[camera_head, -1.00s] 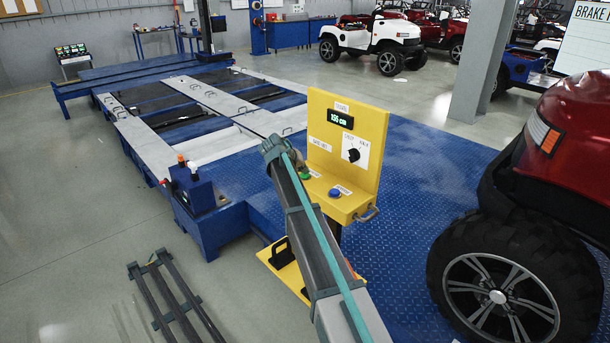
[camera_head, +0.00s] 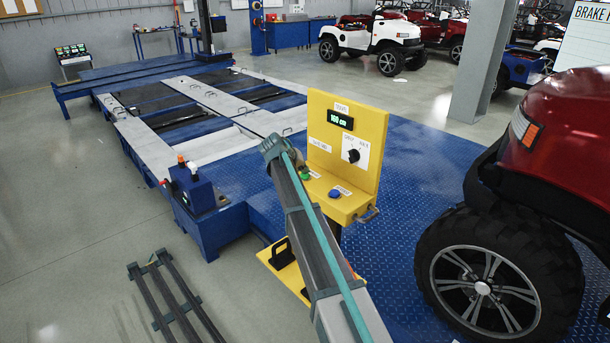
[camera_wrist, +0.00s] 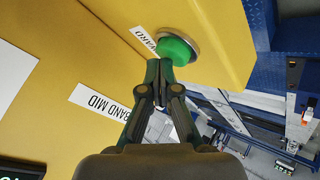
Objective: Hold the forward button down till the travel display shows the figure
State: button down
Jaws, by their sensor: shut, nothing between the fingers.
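The yellow control box (camera_head: 360,125) stands on the blue deck. Its travel display (camera_head: 340,119) seems to read 160 cm in small green figures. The green button (camera_head: 305,174) sits on the box's lower ledge, left of a blue button (camera_head: 335,193). In the wrist view the green button (camera_wrist: 175,50) has a partly covered label ending in "WARD". My gripper (camera_wrist: 160,72) is shut and empty, its fingertips against the green cap as far as I can see. How far the cap is pressed is hard to tell. My arm partly hides the gripper in the head view.
A black rotary knob (camera_head: 353,155) is on the upright panel. A "BAND MID" label (camera_wrist: 108,105) lies beside the fingers. A red vehicle (camera_head: 545,160) with a large tyre stands close on the right. Dark rails (camera_head: 175,300) lie on the floor at lower left.

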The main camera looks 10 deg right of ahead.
jog(key=shift+r, duration=0.6)
jog(key=shift+r, duration=0.1)
jog(key=shift+r+p, duration=1.05)
jog(key=shift+r, duration=1.35)
